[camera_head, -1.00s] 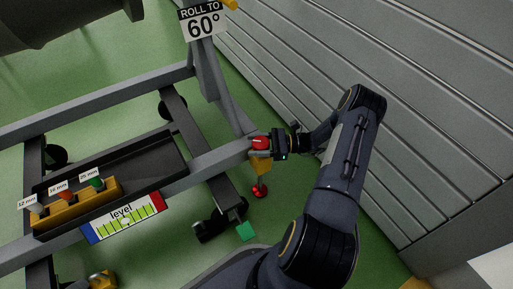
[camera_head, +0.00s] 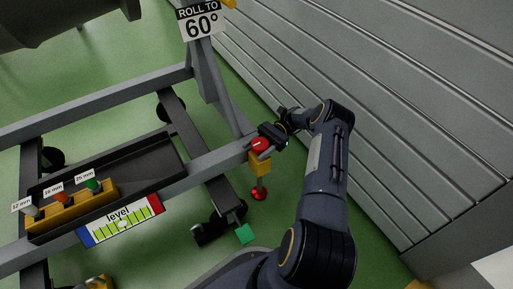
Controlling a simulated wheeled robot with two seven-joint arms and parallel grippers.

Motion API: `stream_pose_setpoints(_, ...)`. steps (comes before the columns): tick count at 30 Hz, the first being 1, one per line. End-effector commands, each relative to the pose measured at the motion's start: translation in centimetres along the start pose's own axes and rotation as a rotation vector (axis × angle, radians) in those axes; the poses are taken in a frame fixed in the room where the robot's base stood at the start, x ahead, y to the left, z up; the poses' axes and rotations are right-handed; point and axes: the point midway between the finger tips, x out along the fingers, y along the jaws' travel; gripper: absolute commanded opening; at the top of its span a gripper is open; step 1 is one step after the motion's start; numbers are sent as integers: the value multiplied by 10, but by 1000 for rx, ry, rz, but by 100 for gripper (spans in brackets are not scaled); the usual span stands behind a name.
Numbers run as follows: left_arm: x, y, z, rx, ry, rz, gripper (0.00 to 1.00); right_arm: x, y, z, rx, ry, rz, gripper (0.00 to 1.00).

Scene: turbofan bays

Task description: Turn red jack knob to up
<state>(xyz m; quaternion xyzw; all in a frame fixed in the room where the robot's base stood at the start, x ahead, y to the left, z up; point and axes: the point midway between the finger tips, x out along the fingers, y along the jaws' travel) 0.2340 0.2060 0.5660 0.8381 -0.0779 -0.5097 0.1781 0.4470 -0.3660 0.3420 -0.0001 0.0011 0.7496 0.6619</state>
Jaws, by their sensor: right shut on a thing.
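The red jack knob (camera_head: 261,144) sits on top of a yellow jack block (camera_head: 260,163) at the right corner of the grey stand. A light mark shows on the knob's top. Below the block a jack leg ends in a red foot (camera_head: 259,194) near the green floor. My right gripper (camera_head: 267,138) reaches in from the right and is shut on the red knob; its fingers partly hide the knob's far side.
The grey stand frame (camera_head: 100,113) carries a level gauge (camera_head: 122,219) and a yellow rack (camera_head: 72,212) with several coloured pieces. A "ROLL TO 60°" sign (camera_head: 201,24) stands at the top. A grey slatted wall (camera_head: 400,90) lies close behind my right arm.

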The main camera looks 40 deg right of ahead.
Motion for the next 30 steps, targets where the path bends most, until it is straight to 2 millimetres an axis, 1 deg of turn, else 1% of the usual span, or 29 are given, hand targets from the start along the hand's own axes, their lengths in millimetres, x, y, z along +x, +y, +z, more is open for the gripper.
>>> stream_pose_setpoints(6,0,0,0,0,0,0,77,1,1,0,0,-3,32,32)
stream_pose_setpoints(17,0,0,0,0,0,0,77,1,1,1,-1,-5,34,33)
stream_pose_setpoints(18,0,0,0,0,0,0,77,1,1,1,-1,-5,34,59)
stream_pose_setpoints(22,0,0,0,0,0,0,77,1,1,1,-1,-4,33,76)
stream_pose_setpoints(30,0,0,0,0,0,0,77,0,0,1,-2,-2,31,77)
